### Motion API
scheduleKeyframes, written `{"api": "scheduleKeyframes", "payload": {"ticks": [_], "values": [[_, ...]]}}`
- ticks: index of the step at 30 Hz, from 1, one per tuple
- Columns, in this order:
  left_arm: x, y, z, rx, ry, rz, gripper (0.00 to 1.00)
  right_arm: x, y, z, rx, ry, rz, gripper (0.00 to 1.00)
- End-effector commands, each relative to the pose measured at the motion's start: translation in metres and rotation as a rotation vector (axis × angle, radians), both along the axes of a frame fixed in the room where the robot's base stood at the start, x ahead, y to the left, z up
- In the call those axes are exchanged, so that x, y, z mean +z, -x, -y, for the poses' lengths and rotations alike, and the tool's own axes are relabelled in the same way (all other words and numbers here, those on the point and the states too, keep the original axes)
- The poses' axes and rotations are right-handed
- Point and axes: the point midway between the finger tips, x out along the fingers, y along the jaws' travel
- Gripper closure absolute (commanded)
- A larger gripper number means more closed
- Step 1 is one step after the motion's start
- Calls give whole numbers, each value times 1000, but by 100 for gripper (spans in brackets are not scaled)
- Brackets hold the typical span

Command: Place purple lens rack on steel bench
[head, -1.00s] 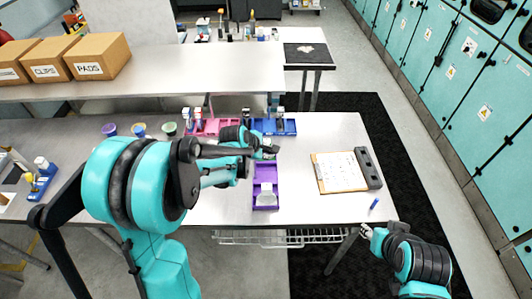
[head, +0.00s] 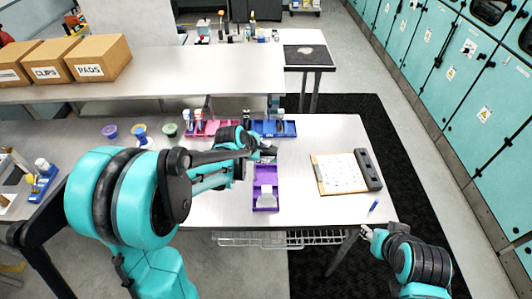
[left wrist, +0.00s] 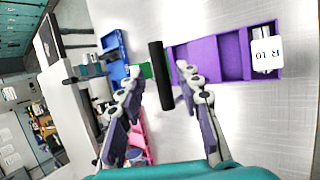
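The purple lens rack (head: 266,200) sits on the steel bench (head: 325,131), near its front edge. In the left wrist view the purple rack (left wrist: 207,58) is at the upper right, with a white "R 10" label at its far end. My left gripper (head: 266,152) is just behind the rack's back end. In the wrist view its two fingers (left wrist: 159,72) are apart, with an upright-looking black bar and a green patch between them. I cannot tell whether the fingers touch the bar. My right gripper (head: 369,233) is off the bench's front right; its finger opening is unclear.
Blue (head: 273,128) and pink (head: 212,128) racks stand behind my left gripper. A clipboard (head: 340,173) and blue marker (head: 374,206) lie to the right. Several small cups are at the left. A raised shelf with cardboard boxes (head: 97,59) is behind.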

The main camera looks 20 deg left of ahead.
Motion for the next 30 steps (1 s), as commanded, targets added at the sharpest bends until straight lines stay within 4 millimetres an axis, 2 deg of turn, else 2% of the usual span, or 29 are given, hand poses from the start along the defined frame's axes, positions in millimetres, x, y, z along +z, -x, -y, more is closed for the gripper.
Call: {"api": "scheduleKeyframes", "payload": {"ticks": [3, 9, 19, 23, 30], "values": [[23, 16, -6, 3, 1, 0, 65, 6, 0, 0, 0, 0, 0, 60], [56, 40, -14, 3, 1, 0, 65, 14, 0, 0, 0, 0, 0, 60], [81, 64, -16, -48, -43, 10, 65, 18, 0, 0, 0, 0, 0, 60], [93, 97, -7, -255, -225, 50, 65, 18, 0, 0, 0, 0, 0, 60], [104, 187, 4, -874, -755, 136, 65, 17, 0, 0, 0, 0, 0, 60]]}}
